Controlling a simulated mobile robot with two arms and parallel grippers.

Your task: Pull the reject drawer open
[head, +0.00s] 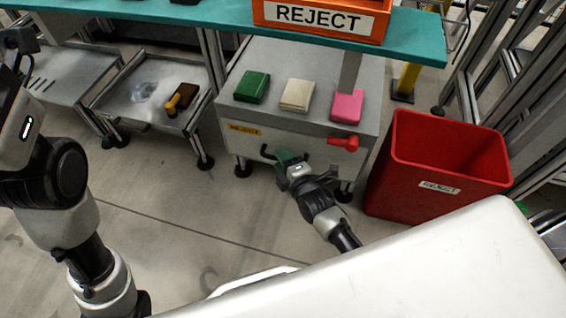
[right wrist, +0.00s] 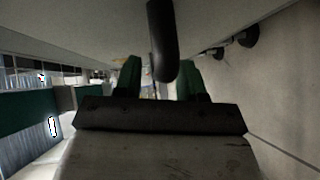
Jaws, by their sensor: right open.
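The reject drawer is in the grey cabinet (head: 300,125) under the teal shelf, and its front looks flush. A dark bar handle (head: 267,153) sticks out low on the front, and it shows large in the right wrist view (right wrist: 162,40). My right gripper (head: 285,158) is at this handle, with its green fingers apart.
A red bin (head: 435,170) stands right of the cabinet. Green (head: 252,87), cream (head: 297,95) and pink (head: 347,106) blocks lie on top. An orange REJECT box (head: 322,18) is above. Floor in front is clear.

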